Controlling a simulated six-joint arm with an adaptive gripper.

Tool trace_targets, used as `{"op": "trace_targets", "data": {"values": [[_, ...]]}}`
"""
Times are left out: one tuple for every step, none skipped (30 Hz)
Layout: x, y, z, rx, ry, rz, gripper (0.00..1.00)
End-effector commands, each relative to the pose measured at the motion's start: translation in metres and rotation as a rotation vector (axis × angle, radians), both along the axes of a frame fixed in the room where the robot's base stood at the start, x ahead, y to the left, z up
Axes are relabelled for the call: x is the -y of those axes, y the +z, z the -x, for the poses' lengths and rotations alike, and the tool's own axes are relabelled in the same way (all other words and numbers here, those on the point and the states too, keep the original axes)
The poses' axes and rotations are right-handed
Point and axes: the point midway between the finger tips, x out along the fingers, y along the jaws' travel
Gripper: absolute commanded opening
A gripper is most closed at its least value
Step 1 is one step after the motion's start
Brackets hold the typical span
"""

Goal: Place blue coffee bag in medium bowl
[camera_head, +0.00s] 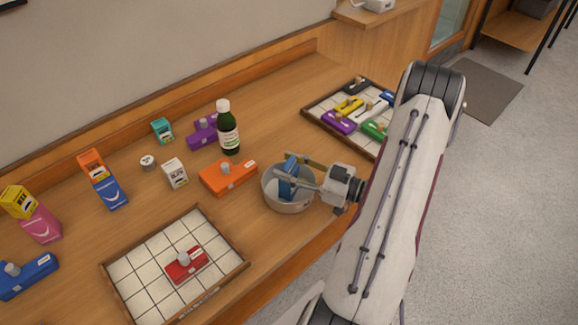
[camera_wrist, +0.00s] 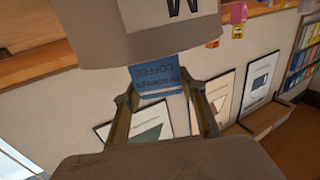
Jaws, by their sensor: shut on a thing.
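The blue coffee bag (camera_head: 287,180) is between the fingers of my gripper (camera_head: 297,174), over and partly inside the light grey bowl (camera_head: 288,204). My gripper is shut on the bag. In the wrist view, the bag (camera_wrist: 158,80) shows the word "COFFEE" upside down between my fingertips (camera_wrist: 160,92). The bowl's outer wall (camera_wrist: 145,42) fills the top of that view, with a letter on it. Part of the bag is hidden by the bowl and fingers. I cannot tell whether the bag touches the bowl's bottom.
An orange block with a knob (camera_head: 228,177) is just left of the bowl. A dark green bottle (camera_head: 228,130) stands behind. A tiled tray (camera_head: 135,267) with a red knobbed block (camera_head: 186,264) lies front left; another tray (camera_head: 326,125) with several blocks lies behind right.

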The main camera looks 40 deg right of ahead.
Motion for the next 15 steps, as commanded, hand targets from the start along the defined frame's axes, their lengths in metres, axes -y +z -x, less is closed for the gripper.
{"op": "trace_targets", "data": {"values": [[0.0,-0.0003,0.0,0.001,0.0,0.0,0.01],[0.0,-0.0008,0.0,0.001,0.0,0.0,0.01],[0.0,-0.0016,0.0,0.001,0.0,0.0,0.01],[0.0,-0.0022,0.0,0.001,0.0,0.0,0.01],[0.0,-0.0027,0.0,0.001,0.0,0.0,0.01],[0.0,-0.0028,0.0,0.0,0.0,0.0,0.48],[0.0,-0.0027,0.0,0.0,0.0,0.0,0.56],[0.0,-0.0027,0.0,0.0,0.0,0.0,0.57],[0.0,-0.0027,0.0,0.0,0.0,0.0,0.57],[0.0,-0.0027,0.0,0.0,0.0,0.0,0.57],[0.0,-0.0027,0.0,0.0,0.0,0.0,0.57],[0.0,-0.0027,0.0,0.0,0.0,0.0,0.57],[0.0,-0.0027,0.0,0.0,0.0,0.0,0.57],[0.0,-0.0027,0.0,0.0,0.0,0.0,0.57],[0.0,-0.0027,0.0,0.0,0.0,0.0,0.57]]}}
